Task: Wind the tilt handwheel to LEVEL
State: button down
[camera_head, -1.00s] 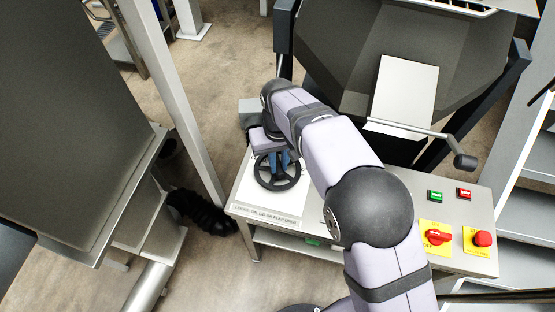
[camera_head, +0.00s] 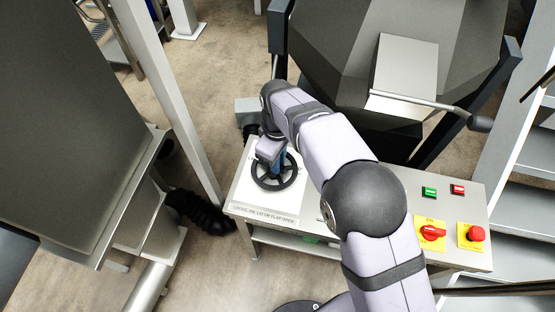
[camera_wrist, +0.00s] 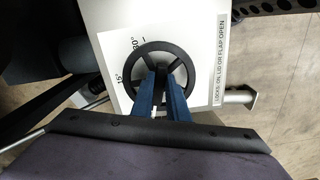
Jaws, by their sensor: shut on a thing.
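The tilt handwheel (camera_head: 292,182) is a black spoked wheel lying over a white scale plate (camera_head: 252,207) on the steel console. In the wrist view the handwheel (camera_wrist: 117,62) shows above my fingers, and the plate carries marks that read like 15° and 30°. No LEVEL mark can be read. My gripper (camera_head: 281,168) points down at the wheel, and its blue fingers (camera_wrist: 162,100) are shut on a part of the wheel near its rim or a spoke. The fingers hide the exact spot they hold.
A large dark hopper (camera_head: 335,50) with a crank lever (camera_head: 480,123) stands behind. A grey post (camera_head: 165,100) rises on the left.

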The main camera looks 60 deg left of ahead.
jog(key=shift+a+r, duration=0.15)
dwell(0.3)
jog(key=c, duration=1.7)
grip_release()
jog(key=shift+r+b, duration=0.9)
jog(key=shift+r, duration=2.7)
